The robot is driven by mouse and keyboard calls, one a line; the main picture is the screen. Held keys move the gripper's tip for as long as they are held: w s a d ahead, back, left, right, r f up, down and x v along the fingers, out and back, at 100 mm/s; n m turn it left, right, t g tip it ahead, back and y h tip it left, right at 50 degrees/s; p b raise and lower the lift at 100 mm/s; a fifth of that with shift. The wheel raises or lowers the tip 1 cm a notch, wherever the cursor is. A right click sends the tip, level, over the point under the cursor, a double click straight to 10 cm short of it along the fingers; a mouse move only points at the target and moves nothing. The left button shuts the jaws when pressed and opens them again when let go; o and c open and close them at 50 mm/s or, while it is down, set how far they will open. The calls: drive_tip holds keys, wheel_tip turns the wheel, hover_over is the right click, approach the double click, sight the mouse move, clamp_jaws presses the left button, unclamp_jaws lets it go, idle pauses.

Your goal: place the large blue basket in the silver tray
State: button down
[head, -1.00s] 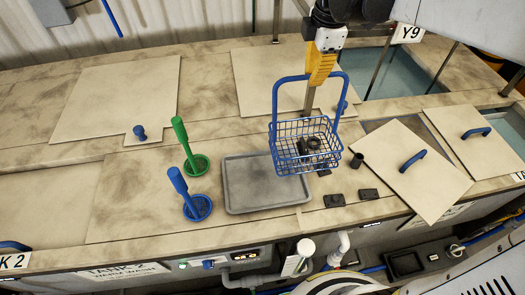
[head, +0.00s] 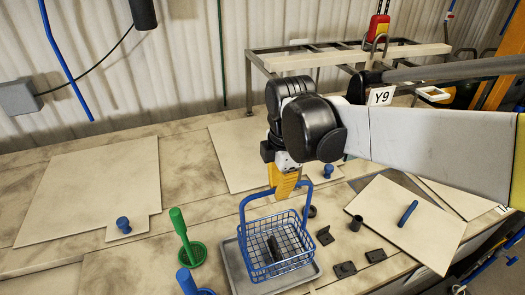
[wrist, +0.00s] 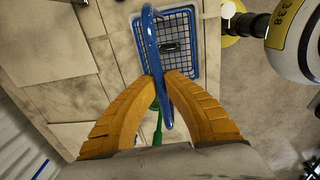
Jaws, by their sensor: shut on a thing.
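The large blue wire basket (head: 278,247) hangs upright from its raised handle, over the silver tray (head: 232,268). The tray's left part shows beside it; the basket hides much of the rest. I cannot tell whether the basket's bottom touches the tray. A dark part (head: 273,246) shows inside the basket. My gripper's yellow fingers (head: 286,187) are shut on the top of the handle. In the wrist view my gripper (wrist: 163,78) pinches the blue handle (wrist: 152,45), with the basket (wrist: 186,43) below it.
A green-handled small basket (head: 188,245) and a blue-handled one (head: 188,283) stand left of the tray. A tilted lid with a blue handle (head: 405,222) lies farther right.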

drive_tip(key=shift+a+f, duration=0.5)
drive_tip(key=shift+a, duration=0.3)
wheel_tip(320, 180, down, 4)
drive_tip(key=shift+f, duration=0.1)
drive_tip(key=c, duration=1.9)
unclamp_jaws()
drive_tip(key=shift+s, duration=0.1)
drive_tip(key=shift+c, duration=0.2)
drive_tip(key=o, duration=0.4)
drive_tip(key=shift+c, duration=0.2)
